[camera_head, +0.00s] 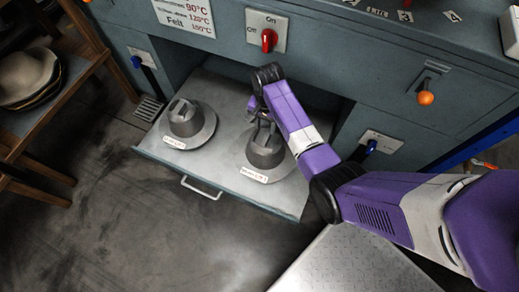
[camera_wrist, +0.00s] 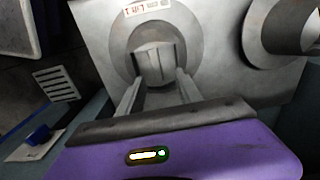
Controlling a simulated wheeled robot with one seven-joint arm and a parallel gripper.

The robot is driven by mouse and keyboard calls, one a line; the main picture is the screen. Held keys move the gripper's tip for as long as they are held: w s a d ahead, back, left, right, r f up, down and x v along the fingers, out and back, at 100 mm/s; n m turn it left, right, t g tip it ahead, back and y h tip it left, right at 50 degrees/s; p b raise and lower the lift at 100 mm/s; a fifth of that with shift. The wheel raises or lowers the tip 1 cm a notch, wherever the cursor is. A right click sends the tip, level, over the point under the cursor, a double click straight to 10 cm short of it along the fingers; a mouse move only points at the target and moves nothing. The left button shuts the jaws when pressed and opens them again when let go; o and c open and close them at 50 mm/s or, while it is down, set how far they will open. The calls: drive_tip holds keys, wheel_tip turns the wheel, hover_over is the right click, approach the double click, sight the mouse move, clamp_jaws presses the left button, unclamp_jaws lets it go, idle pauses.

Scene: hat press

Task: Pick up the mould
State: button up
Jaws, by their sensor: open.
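Two grey metal hat-shaped moulds stand on a pulled-out drawer (camera_head: 225,157). The right mould (camera_head: 266,155) has a labelled brim, and the left mould (camera_head: 188,124) stands apart from it. My gripper (camera_head: 263,125) is at the top of the right mould, partly hidden by my arm. In the wrist view, my gripper (camera_wrist: 157,78) has its two fingers apart, with the raised crown of this mould (camera_wrist: 157,63) ahead and between them. Contact cannot be made out. The other mould (camera_wrist: 285,30) shows at the upper right there.
A grey cabinet (camera_head: 340,55) with a red switch (camera_head: 268,40), an orange knob (camera_head: 425,98) and a blue lever (camera_head: 371,146) rises behind the drawer. A wooden rack (camera_head: 50,118) with hats (camera_head: 28,78) stands at left. The floor in front is clear.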

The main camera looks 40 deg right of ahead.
sight(266, 138)
drive_tip(key=shift+s+a+f, duration=0.1)
drive_tip(key=shift+s+f, duration=0.1)
drive_tip(key=shift+s, duration=0.1)
wheel_tip(266, 138, down, 8)
drive_tip(key=b, duration=0.3)
drive_tip(key=shift+s+r+b, duration=0.1)
drive_tip(key=shift+r+b, duration=0.15)
drive_tip(key=shift+b, duration=0.15)
drive_tip(key=shift+r, duration=0.1)
clamp_jaws()
idle(0.7)
drive_tip(key=shift+r, duration=0.1)
